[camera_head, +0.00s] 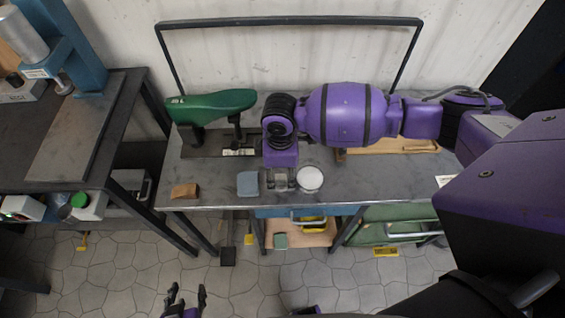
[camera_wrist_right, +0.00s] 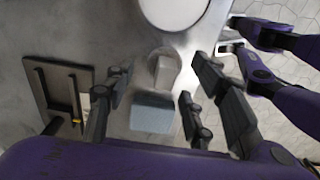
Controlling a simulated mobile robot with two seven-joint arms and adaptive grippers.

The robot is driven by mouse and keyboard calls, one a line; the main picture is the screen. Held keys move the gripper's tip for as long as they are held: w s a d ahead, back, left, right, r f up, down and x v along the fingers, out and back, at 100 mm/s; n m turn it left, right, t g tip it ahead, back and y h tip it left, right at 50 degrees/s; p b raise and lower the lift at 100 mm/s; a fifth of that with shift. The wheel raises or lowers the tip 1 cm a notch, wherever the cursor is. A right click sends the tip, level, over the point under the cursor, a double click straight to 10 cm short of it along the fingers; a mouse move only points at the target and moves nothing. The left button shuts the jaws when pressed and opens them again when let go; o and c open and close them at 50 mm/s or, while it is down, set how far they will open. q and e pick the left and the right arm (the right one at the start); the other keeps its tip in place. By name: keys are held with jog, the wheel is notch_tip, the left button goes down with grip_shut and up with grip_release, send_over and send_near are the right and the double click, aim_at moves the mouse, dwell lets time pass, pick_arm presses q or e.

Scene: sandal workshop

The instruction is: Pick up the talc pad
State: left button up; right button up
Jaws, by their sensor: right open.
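My right gripper (camera_head: 280,186) points down over the front of the workbench, its fingers apart and empty. In the right wrist view the fingers (camera_wrist_right: 157,90) stand either side of a small pale block (camera_wrist_right: 164,70) that rests on or in a round light piece. That may be the talc pad, but I cannot be sure. A blue-grey block (camera_head: 248,183) lies just left of the gripper; it also shows in the right wrist view (camera_wrist_right: 152,113). A white round dish or disc (camera_head: 310,179) is just right of it. My left gripper (camera_head: 186,297) is open and empty, low in front of the bench.
A brown block (camera_head: 185,190) lies near the bench's left front corner. A green sandal last (camera_head: 211,106) stands on a holder behind. A wooden board (camera_head: 405,147) lies at the right back. A second table (camera_head: 70,150) with a blue press stands left. Bare bench (camera_head: 220,190) lies between the blocks.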

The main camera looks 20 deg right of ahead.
aim_at(281, 174)
notch_tip(281, 174, down, 3)
jog(key=shift+f, duration=0.15)
pick_arm(q)
jog(key=shift+w+r, duration=0.15)
jog(key=shift+w, duration=0.35)
jog(key=shift+a, duration=0.1)
pick_arm(e)
jog(key=shift+c, duration=0.3)
jog(key=shift+c, duration=1.4)
jog(key=c, duration=0.8)
pick_arm(q)
jog(key=shift+s+a, duration=0.1)
jog(key=shift+a, duration=0.05)
jog(key=shift+s, duration=0.1)
